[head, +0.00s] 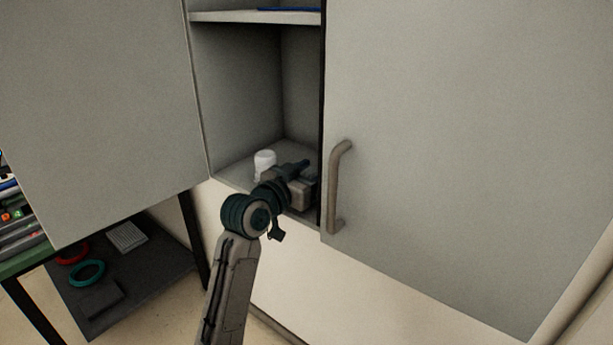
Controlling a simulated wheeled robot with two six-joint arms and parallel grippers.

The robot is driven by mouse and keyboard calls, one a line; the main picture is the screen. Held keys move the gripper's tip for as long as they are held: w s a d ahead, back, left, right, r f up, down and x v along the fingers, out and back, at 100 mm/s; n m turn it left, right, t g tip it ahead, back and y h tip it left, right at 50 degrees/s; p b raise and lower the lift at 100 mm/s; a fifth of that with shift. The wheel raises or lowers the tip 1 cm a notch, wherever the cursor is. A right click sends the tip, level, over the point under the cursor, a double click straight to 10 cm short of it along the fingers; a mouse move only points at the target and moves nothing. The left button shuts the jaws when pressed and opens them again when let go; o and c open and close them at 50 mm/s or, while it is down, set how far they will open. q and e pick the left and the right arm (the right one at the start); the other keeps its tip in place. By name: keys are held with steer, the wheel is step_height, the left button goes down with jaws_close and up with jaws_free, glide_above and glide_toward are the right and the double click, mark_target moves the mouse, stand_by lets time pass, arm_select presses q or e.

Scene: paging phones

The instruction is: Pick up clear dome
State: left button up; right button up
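A small pale, rounded object (264,162), which looks like the clear dome, stands on the bottom shelf of the open cabinet (247,85). Its lower right part is hidden by my arm. My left gripper (303,169) reaches into the cabinet from below, just right of the pale object. Its fingers are small and dark, and I cannot tell whether they are open or shut. I cannot tell whether it touches the pale object. My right gripper is not in view.
A closed-looking grey door with a handle (337,187) stands close right of my arm. Another grey panel (95,100) is at left. A blue item (288,9) lies on the upper shelf. At lower left, a low dark shelf holds a red ring (72,254) and a teal ring (88,273).

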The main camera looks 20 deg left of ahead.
arm_select(q)
steer(key=c, duration=0.5)
steer(key=shift+o, duration=0.2)
steer(key=shift+r, duration=0.1)
